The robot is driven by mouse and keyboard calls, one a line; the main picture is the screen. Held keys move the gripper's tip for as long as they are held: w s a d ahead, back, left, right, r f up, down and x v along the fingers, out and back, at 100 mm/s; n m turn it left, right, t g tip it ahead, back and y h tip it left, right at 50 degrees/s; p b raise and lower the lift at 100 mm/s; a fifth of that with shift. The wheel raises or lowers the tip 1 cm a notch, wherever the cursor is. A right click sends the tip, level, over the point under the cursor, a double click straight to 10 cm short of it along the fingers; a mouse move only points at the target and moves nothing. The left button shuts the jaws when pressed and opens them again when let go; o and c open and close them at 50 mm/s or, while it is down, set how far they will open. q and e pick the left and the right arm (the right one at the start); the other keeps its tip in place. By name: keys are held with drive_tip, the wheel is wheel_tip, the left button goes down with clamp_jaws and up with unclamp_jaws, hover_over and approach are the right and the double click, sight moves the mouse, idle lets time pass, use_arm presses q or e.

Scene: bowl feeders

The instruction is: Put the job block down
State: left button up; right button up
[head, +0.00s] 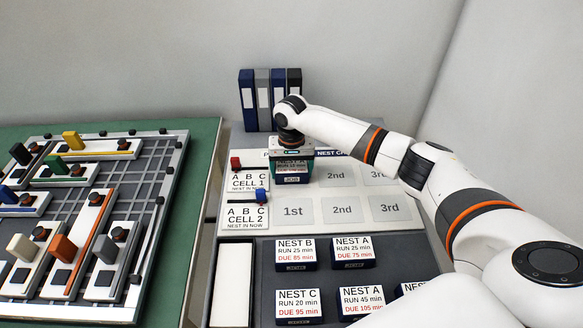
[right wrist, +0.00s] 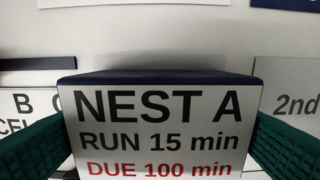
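The job block (head: 291,168) is dark blue with a white label; in the right wrist view its label reads NEST A, RUN 15 min, DUE 100 min (right wrist: 158,125). My right gripper (head: 291,158) is over the board at the back, with its green fingers on either side of the block. The block covers the first place of the CELL 1 row, left of the 2nd place (head: 337,174). I cannot tell whether its underside touches the board (head: 380,228). My left gripper is not in view.
Several other job blocks, such as NEST B (head: 295,252) and NEST C (head: 298,304), sit in a dark tray (head: 431,262) in front. Red (head: 236,163) and blue (head: 262,196) sliders stand left of the places. Binders (head: 262,100) stand behind. The CELL 2 places are empty.

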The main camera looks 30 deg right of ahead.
sight(292, 166)
drive_tip(key=o, duration=0.3)
wheel_tip(292, 166, up, 12)
drive_tip(key=shift+r+b, duration=0.15)
drive_tip(key=shift+b, duration=0.25)
idle(0.4)
